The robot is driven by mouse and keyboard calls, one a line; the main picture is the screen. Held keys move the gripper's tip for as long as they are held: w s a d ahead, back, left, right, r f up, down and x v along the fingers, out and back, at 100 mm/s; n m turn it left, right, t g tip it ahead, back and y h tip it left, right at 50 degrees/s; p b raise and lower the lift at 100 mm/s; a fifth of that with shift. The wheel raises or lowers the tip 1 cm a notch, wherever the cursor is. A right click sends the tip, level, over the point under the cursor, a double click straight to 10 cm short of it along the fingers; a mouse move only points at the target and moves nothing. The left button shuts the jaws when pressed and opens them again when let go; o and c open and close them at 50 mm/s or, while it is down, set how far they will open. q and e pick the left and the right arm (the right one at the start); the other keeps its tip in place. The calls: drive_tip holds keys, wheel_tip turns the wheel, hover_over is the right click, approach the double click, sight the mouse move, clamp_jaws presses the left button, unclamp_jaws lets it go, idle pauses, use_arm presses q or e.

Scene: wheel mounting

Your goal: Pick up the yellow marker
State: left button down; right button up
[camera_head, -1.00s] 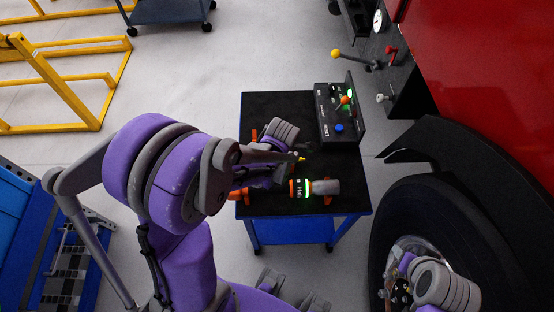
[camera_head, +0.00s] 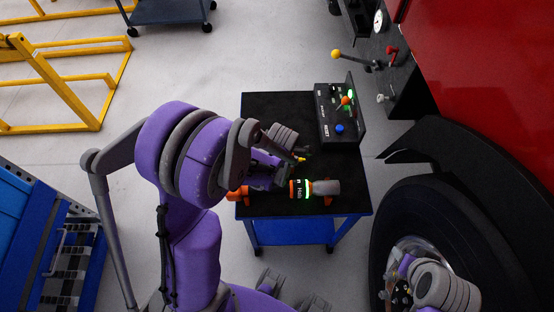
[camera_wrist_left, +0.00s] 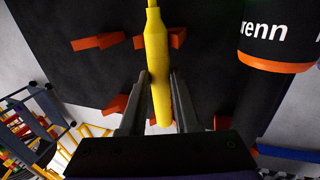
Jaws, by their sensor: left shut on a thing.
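The yellow marker (camera_wrist_left: 157,60) shows in the left wrist view as a slim yellow body between the two dark fingers of my left gripper (camera_wrist_left: 160,80). The gripper is shut on it. In the head view only a small yellow bit of the marker (camera_head: 301,159) shows at my left gripper (camera_head: 291,157), over the black-topped cart (camera_head: 345,200). My arm hides much of that area. My right arm is at the bottom right by the wheel hub. Its gripper (camera_head: 399,287) is small there and its jaws are unclear.
A black tool with an orange ring and lettering (camera_head: 300,189) lies on the cart, right of the marker in the wrist view. Orange holders (camera_wrist_left: 98,41) stand on the cart. A control box (camera_head: 338,115) stands at its back right. A truck wheel (camera_head: 430,215) is at right.

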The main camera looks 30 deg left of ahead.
use_arm(q)
wheel_tip(320, 180, up, 10)
drive_tip(key=p, duration=0.1)
drive_tip(key=c, duration=1.2)
unclamp_jaws()
clamp_jaws()
idle(0.4)
